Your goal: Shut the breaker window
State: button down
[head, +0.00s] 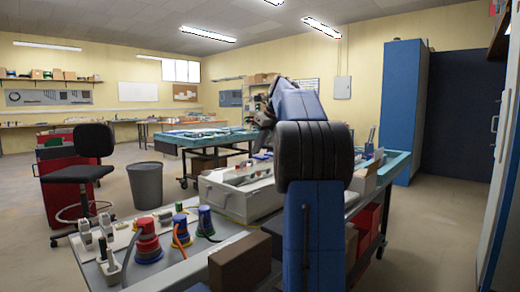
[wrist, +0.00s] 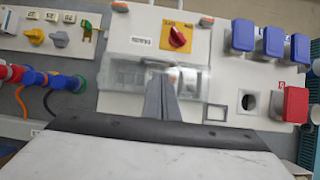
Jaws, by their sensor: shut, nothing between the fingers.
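The breaker window (wrist: 130,75) is a clear cover on the front of a pale grey socket box (wrist: 140,40), in the wrist view. Whitish breaker parts show through it. I cannot tell whether it is fully down or ajar. My gripper (wrist: 161,82) is shut and empty, its fingertips over the middle of the window and hiding part of it. I cannot tell if they touch it. In the head view my arm hides much of the bench, and the window cannot be made out.
A red rotary switch (wrist: 178,38) sits above the window. Blue-lidded sockets (wrist: 243,35) and a red-lidded socket (wrist: 295,104) are to the right. A grey bin (head: 146,183) stands on the floor.

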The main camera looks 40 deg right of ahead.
jog(key=shift+w+f+g, duration=0.2)
jog(key=shift+w+g, duration=0.3)
jog(key=shift+w, duration=0.25)
jog(key=shift+w+a+f, duration=0.1)
jog(key=shift+w+f, duration=0.1)
jog(key=shift+w, duration=0.4)
jog(key=shift+w+a+f, duration=0.1)
jog(key=shift+w+f, duration=0.1)
jog(key=shift+w, duration=0.4)
jog(key=shift+w+f, duration=0.5)
jog(key=shift+w, duration=0.4)
